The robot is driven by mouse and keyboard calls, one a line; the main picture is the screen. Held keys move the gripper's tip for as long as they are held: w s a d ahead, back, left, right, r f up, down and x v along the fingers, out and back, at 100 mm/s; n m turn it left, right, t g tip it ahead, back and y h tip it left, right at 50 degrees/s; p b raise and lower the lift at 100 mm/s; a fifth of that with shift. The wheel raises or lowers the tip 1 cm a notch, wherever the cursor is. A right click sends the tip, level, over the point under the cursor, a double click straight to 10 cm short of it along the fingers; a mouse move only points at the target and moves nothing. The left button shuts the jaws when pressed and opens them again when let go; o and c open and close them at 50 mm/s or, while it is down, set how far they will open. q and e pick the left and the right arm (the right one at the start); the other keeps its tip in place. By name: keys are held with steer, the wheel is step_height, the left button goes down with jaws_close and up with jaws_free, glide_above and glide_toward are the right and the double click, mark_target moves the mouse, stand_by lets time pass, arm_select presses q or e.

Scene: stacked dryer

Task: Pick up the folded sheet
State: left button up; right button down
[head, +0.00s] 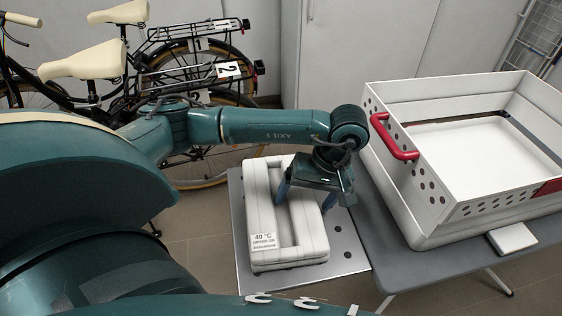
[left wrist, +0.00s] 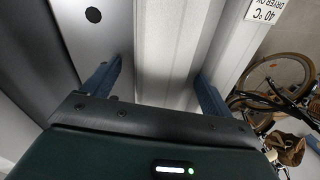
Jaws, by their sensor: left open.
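The folded sheet (head: 301,243) is a thick white bundle with a long slot down its middle and a "40 °C" label (head: 263,241) on its near end. It lies on a grey metal surface with dark holes (head: 349,262). My left gripper (head: 305,199) is open above its right half, pointing down. One finger is at the slot and the other beside the right outer side. In the left wrist view, part of the sheet (left wrist: 168,55) shows between the two spread fingers (left wrist: 158,85); I cannot tell whether they touch it. My right gripper is not in view.
A white crate (head: 424,195) with a red handle (head: 394,140) stands on a grey table (head: 395,262) to the right. A small white block (head: 512,237) lies by its near side. Bicycles (head: 90,62) stand at the back left, cabinets (head: 370,50) behind.

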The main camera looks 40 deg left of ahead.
arm_select(q)
steer(key=shift+f, duration=0.1)
steer(key=shift+c, duration=0.3)
steer(key=c, duration=1.4)
